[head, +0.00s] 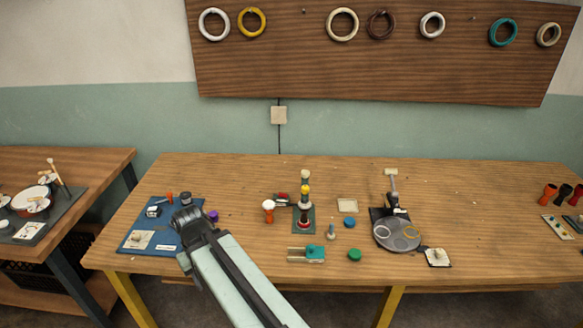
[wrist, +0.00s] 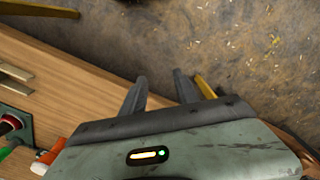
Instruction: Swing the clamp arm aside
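A small upright stand on a green base (head: 304,222) is near the table's middle in the head view, with a red ring low down, a dark middle and a yellow knob (head: 305,189). A clamp arm cannot be told apart clearly at this size. My arm reaches in from the bottom, its dark joint over the blue mat, left of the stand. My gripper's fingers cannot be made out there. In the wrist view my gripper (wrist: 159,77) is open and empty, its two dark fingers apart, pointing past the table edge over the floor.
The blue mat (head: 135,242) holds small parts. A grey round tray (head: 400,244) is farther right. The table's right half has free room.

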